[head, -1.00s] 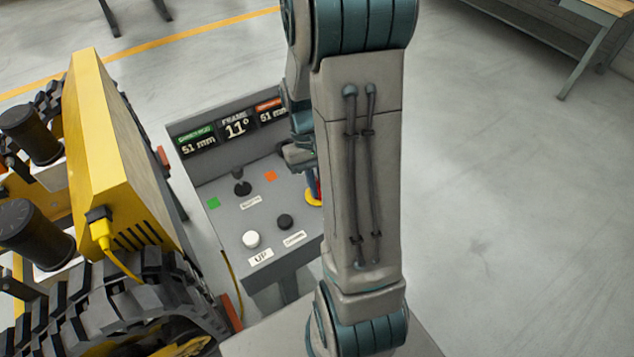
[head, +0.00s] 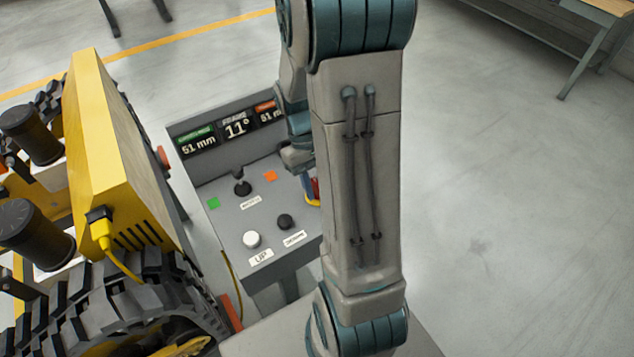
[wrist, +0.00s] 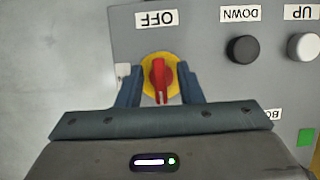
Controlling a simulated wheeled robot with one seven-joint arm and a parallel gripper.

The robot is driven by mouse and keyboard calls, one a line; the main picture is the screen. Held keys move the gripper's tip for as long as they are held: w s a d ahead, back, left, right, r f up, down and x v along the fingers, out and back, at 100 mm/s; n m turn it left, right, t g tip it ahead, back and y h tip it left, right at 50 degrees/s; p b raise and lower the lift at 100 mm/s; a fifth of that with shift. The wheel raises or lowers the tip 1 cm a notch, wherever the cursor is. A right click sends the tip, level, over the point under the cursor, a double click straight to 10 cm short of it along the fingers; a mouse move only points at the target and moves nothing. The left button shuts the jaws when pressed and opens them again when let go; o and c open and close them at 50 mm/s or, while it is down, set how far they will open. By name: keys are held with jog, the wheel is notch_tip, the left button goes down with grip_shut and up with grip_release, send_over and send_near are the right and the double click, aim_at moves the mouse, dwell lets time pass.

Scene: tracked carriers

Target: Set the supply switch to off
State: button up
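The supply switch is a red knob (wrist: 161,76) on a round yellow plate (wrist: 147,85). The wrist view shows it upside down, with the "OFF" label (wrist: 156,18) above it in the picture. The knob lies about vertical there, its narrow end toward the bottom, away from that label. My gripper (wrist: 159,86) is open, one dark blue finger on each side of the knob, with gaps visible. In the head view only a sliver of the switch (head: 314,190) shows; my arm hides the rest and most of the gripper.
The grey control box (head: 226,222) carries a black joystick (head: 242,186), a white UP button (head: 252,239), a black DOWN button (head: 285,221) and displays (head: 236,128) reading 51 mm and 11°. A yellow tracked machine (head: 120,160) stands close on the left. Open floor lies right.

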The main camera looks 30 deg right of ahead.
jog(key=v, duration=1.3)
jog(key=shift+w+r, duration=0.2)
jog(key=shift+r, duration=0.1)
jog(key=s+a+t, duration=0.7)
jog(key=s+a, duration=0.3)
jog(key=s, duration=0.1)
jog(key=shift+s+r, duration=0.25)
jog(key=shift+r, duration=0.2)
jog(key=shift+a, duration=0.2)
dwell(2.0)
